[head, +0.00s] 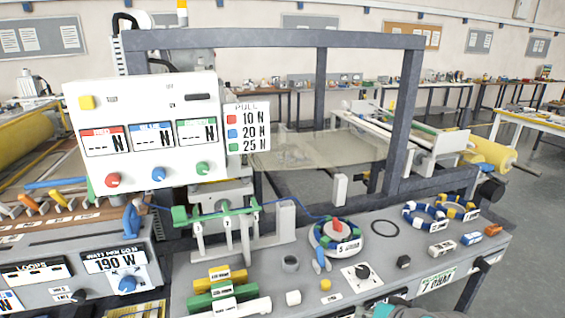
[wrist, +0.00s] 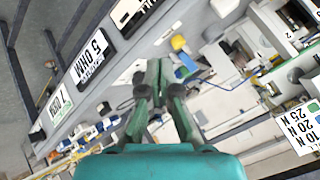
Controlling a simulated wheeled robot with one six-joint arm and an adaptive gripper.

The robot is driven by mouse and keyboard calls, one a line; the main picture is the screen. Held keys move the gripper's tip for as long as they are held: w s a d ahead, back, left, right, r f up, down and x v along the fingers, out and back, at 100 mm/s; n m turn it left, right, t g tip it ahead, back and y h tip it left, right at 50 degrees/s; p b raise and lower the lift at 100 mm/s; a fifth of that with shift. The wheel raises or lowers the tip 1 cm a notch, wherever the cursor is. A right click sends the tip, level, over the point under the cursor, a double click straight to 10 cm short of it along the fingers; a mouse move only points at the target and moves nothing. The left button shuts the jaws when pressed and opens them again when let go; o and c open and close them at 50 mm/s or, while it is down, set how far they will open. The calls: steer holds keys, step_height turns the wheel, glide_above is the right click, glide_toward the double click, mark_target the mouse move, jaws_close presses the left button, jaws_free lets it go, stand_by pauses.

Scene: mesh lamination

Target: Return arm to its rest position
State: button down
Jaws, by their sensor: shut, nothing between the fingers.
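My gripper (wrist: 158,68) shows in the wrist view with its dark green fingers together, shut and empty, above the grey bench. Its teal body fills the bottom of that view. In the head view only a small teal part of my arm (head: 385,311) shows at the bottom edge, and the fingers are hidden there. The grey console top (head: 430,262) lies beyond it.
A dark frame (head: 405,110) stands over the console. A white panel (head: 145,130) with three force displays stands at left. A round dial (head: 338,238) marked 5 OHM, blue-and-yellow rings (head: 425,215) and several small blocks sit on the console. Floor is open at right.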

steer(key=s+f+t+h, duration=0.3)
steer(key=s+f, duration=1.1)
steer(key=s, duration=0.4)
steer(key=s+r+n+t, duration=0.1)
steer(key=s+r+n, duration=0.1)
steer(key=s, duration=1)
steer(key=s+r+n+t, duration=0.2)
steer(key=s+r, duration=0.3)
steer(key=s, duration=0.7)
steer(key=shift+r+h, duration=0.25)
steer(key=shift+h, duration=0.05)
